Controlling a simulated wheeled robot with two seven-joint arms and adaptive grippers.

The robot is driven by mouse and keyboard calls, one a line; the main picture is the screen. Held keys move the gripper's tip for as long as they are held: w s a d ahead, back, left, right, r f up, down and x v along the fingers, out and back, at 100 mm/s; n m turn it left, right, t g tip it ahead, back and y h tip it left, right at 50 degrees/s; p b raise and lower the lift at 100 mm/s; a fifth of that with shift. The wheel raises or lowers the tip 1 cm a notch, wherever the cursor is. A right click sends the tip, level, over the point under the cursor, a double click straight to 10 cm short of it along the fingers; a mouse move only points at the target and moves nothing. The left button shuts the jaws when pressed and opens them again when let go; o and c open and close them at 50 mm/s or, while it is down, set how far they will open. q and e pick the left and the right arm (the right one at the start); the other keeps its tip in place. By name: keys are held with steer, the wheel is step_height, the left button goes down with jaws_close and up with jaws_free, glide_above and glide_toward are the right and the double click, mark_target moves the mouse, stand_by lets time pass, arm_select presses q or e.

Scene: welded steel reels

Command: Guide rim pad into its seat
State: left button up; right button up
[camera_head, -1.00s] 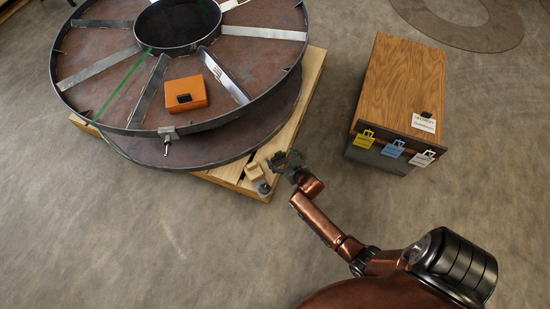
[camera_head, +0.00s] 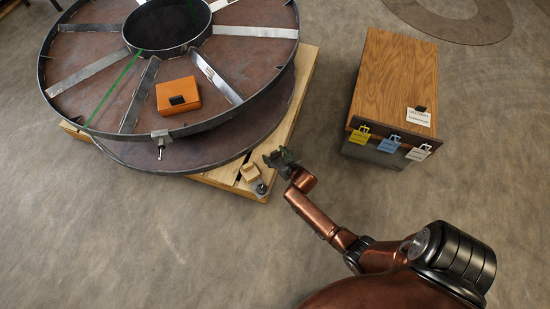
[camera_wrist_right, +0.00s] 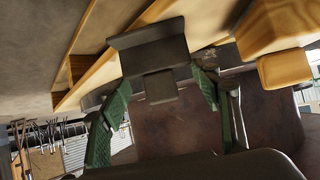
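The rim pad appears to be a dark grey stepped block (camera_wrist_right: 147,48) in the right wrist view, held between the green-padded fingertips of my right gripper (camera_wrist_right: 160,82). The fingers stand wide apart at its two sides. In the head view my right gripper (camera_head: 280,158) is just off the near right corner of the pallet, beside the steel reel (camera_head: 223,116); the pad cannot be made out there. A clamp (camera_head: 161,138) sits on the reel's near rim. I cannot tell which part is the seat. My left gripper is out of view.
The reel lies on a wooden pallet (camera_head: 300,92). A small wooden block (camera_head: 250,172) and a grey fixture with a dark knob (camera_head: 260,188) are at its near corner. An orange box (camera_head: 178,95) lies inside the reel. A wooden cabinet (camera_head: 393,75) stands right; floor between is clear.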

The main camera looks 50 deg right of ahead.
steer(key=c, duration=0.6)
steer(key=shift+c, duration=1.1)
steer(key=shift+r+p, duration=0.55)
steer(key=shift+r, duration=0.05)
